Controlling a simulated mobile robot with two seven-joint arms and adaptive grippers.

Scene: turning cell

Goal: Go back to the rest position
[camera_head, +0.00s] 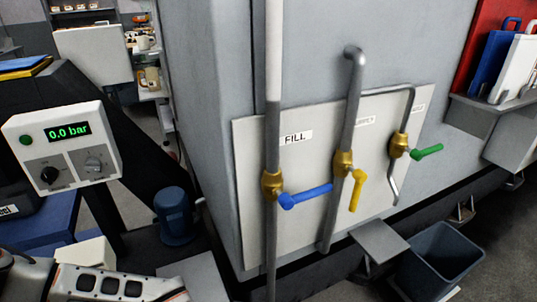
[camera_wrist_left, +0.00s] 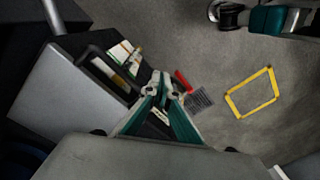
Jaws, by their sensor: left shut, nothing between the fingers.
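My left gripper (camera_wrist_left: 162,84) shows in the left wrist view, its two fingertips together and nothing between them. It hangs above the floor, beside a dark open tray. In the head view, part of my left arm lies along the lower left edge, and its fingertips are out of sight. My right gripper is not seen in either view.
A panel (camera_head: 250,235) carries pipes with blue (camera_head: 308,197), yellow (camera_head: 356,193) and green (camera_head: 428,151) valve handles. A gauge box (camera_head: 20,165) reads 0.0 bar. A grey bin (camera_head: 425,270) stands lower right. A yellow outline (camera_wrist_left: 236,105) marks open floor.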

